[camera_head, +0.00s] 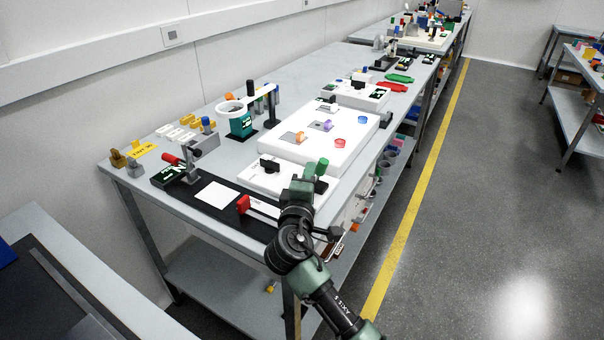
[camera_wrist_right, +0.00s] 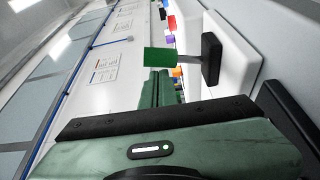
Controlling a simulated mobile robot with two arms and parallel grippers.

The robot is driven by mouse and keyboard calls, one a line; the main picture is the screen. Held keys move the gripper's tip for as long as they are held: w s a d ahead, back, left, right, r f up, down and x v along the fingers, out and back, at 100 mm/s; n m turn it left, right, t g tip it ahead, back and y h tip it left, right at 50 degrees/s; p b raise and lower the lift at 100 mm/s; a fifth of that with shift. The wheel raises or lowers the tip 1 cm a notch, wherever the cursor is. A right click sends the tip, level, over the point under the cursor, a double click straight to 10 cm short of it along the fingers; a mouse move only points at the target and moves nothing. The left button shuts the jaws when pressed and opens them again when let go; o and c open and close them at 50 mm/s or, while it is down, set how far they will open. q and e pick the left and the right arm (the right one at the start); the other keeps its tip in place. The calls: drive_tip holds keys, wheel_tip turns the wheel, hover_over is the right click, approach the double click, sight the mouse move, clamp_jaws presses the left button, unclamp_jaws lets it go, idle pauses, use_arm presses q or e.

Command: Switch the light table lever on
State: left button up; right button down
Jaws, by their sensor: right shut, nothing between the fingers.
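The lever has a green handle (camera_head: 322,166), seen just right of my right gripper in the head view. In the right wrist view the green handle (camera_wrist_right: 158,58) sits on a grey rod from a black base (camera_wrist_right: 211,60) on the side of a white light table (camera_wrist_right: 237,50). The white light table (camera_head: 345,150) also shows in the head view. My right gripper (camera_head: 306,178) is shut and empty; its green fingers (camera_wrist_right: 157,78) end close to the handle. I cannot tell whether they touch it. My left gripper is not in view.
A smaller white box (camera_head: 262,182) with a black piece stands left of my gripper. A red block (camera_head: 243,203) and a red-handled fixture (camera_head: 172,159) are on the near bench end. The aisle floor (camera_head: 450,220) to the right is clear.

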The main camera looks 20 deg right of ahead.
drive_tip(key=shift+s+d+f, duration=0.1)
drive_tip(key=shift+d, duration=0.2)
drive_tip(key=shift+s+a, duration=0.1)
drive_tip(key=shift+a, duration=0.05)
drive_tip(key=b+v, duration=0.1)
drive_tip(key=v, duration=0.6)
drive_tip(key=shift+s+a, duration=0.15)
drive_tip(key=shift+s, duration=0.1)
